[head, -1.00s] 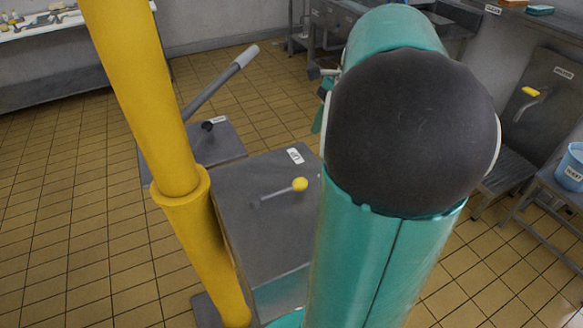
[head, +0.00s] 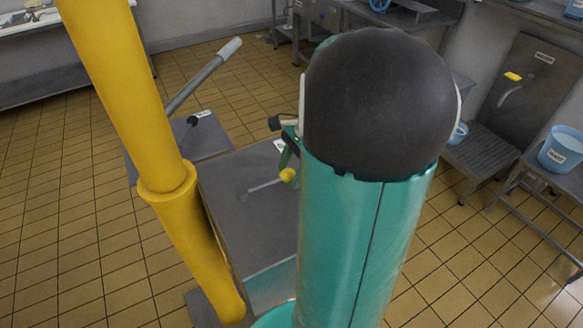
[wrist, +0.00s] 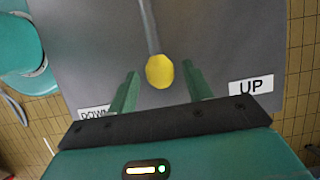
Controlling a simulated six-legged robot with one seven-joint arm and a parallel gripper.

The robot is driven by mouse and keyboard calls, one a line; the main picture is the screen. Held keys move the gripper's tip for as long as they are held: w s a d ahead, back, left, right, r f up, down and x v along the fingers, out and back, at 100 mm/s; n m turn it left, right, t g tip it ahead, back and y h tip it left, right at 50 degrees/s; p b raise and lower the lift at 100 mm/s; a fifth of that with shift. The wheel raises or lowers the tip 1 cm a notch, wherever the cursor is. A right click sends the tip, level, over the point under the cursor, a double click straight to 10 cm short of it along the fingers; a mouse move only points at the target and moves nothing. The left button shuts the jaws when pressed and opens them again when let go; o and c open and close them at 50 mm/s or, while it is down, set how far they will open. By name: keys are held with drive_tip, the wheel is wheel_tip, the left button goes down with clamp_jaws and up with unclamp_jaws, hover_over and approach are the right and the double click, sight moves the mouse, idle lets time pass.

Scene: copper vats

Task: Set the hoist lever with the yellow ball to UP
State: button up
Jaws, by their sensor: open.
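The hoist lever is a grey rod (wrist: 148,28) ending in a yellow ball (wrist: 159,71). In the wrist view the ball lies between the two green fingers of my gripper (wrist: 160,88), with a gap on each side. The gripper is open. A DOWN label (wrist: 95,113) is at the left on the grey panel, partly hidden by a finger, and an UP label (wrist: 251,87) is at the right. The lever points between the two labels. In the head view the yellow ball (head: 288,175) shows beside my teal arm, which hides part of the panel.
A second grey box with a long grey lever (head: 203,76) stands behind the hoist box (head: 245,210). Blue buckets (head: 562,148) and a tap panel (head: 515,85) are at the right. Tiled floor is open at the left.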

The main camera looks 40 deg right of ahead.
clamp_jaws()
